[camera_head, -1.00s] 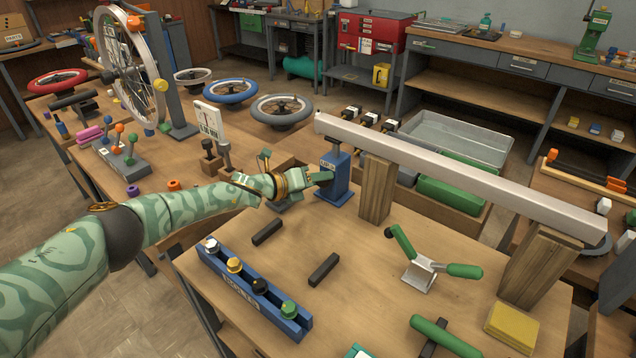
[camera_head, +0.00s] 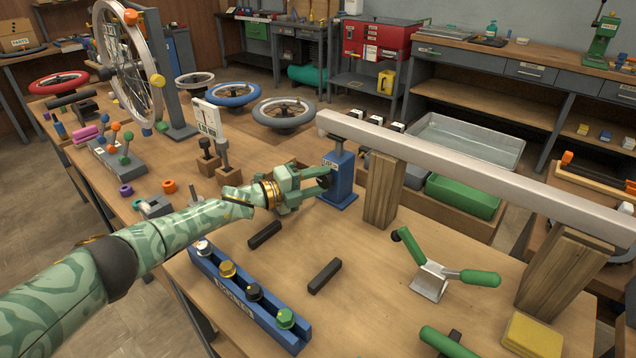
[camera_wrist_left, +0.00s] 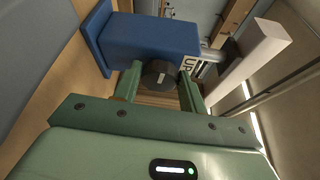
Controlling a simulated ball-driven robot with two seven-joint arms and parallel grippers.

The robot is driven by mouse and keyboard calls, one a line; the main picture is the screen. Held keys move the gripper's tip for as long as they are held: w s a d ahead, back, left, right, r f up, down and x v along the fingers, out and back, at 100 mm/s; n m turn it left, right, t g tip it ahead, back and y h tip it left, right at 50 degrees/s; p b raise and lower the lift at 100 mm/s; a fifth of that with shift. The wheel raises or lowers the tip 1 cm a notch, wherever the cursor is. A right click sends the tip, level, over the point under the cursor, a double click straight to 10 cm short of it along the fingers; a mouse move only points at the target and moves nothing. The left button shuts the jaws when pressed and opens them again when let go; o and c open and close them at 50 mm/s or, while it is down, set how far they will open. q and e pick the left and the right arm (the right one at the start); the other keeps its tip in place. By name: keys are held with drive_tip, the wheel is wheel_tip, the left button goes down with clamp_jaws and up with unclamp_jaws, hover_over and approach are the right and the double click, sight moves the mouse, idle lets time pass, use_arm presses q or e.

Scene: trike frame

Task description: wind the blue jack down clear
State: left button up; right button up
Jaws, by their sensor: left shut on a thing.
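The blue jack (camera_head: 341,180) stands upright on the bench under the left end of a long silver beam (camera_head: 480,172). It also shows in the left wrist view (camera_wrist_left: 150,40), lying sideways in the picture, with a label reading "UP" and a grey screw at its top near the beam's end. I cannot tell whether the screw touches the beam. My left gripper (camera_head: 322,182) is at the jack's left side, shut on the jack's dark round knob (camera_wrist_left: 158,75), with one green finger on either side. My right gripper is not in view.
Wooden blocks (camera_head: 383,190) stand under the beam, one close right of the jack. A blue rack with coloured knobs (camera_head: 235,290), dark bars (camera_head: 325,276) and a green-handled clamp (camera_head: 430,280) lie in front. Bench space between them is bare.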

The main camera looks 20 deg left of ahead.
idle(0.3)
use_arm(q)
drive_tip(key=o, duration=1)
drive_tip(key=shift+c, duration=0.2)
drive_tip(key=shift+a, duration=0.1)
drive_tip(key=shift+s+a, duration=0.2)
drive_tip(key=shift+s, duration=0.05)
drive_tip(key=p+v, duration=0.4)
drive_tip(key=v, duration=1)
drive_tip(key=shift+s+a, duration=0.2)
drive_tip(key=shift+s, duration=0.05)
drive_tip(key=shift+s+a+f, duration=0.1)
drive_tip(key=shift+s+a, duration=0.25)
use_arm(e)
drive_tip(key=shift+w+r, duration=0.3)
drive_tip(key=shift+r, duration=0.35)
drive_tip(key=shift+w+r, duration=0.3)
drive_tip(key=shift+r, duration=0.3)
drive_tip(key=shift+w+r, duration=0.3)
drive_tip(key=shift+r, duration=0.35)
